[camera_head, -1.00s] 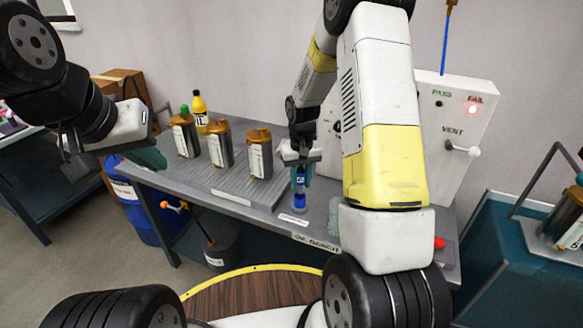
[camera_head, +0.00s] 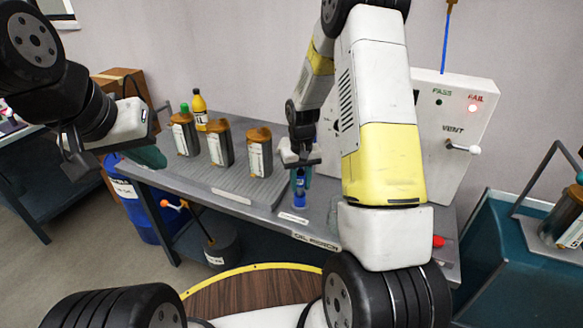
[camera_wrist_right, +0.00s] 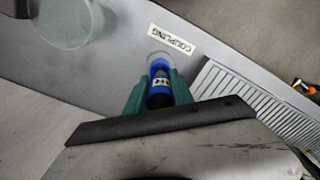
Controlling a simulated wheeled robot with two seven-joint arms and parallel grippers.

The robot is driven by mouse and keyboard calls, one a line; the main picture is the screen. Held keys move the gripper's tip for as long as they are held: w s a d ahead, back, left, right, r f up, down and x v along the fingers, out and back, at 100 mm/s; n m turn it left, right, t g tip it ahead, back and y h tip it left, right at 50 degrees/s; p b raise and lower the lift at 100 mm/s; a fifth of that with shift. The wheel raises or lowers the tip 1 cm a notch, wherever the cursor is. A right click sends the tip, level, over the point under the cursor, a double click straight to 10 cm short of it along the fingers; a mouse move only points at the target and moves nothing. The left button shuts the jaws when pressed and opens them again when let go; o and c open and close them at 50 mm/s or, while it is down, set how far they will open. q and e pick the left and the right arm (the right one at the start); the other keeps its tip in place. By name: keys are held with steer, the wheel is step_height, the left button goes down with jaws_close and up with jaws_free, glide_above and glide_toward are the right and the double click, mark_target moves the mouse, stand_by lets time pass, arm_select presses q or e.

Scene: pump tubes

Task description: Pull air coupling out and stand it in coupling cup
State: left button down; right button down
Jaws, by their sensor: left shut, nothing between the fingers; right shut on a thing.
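The air coupling (camera_wrist_right: 159,88) is blue and black with a pale label. It is between the green fingertips of my right gripper (camera_wrist_right: 158,97), which is shut on it. In the head view the blue coupling (camera_head: 299,183) hangs upright below my right gripper (camera_head: 300,170). Its lower end is at a blue cup (camera_head: 299,199) on the bench, behind the coupling label; I cannot tell how deep it sits.
Several brown-topped canisters (camera_head: 220,145) and a yellow bottle (camera_head: 199,110) stand on the bench (camera_head: 180,183). A clear cup (camera_wrist_right: 62,20) is near the coupling label.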

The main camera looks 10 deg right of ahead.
mark_target(301, 173)
steer(key=shift+f, duration=1.1)
steer(key=c, duration=1)
jaws_free()
step_height(301, 173, up, 8)
steer(key=shift+f, duration=0.15)
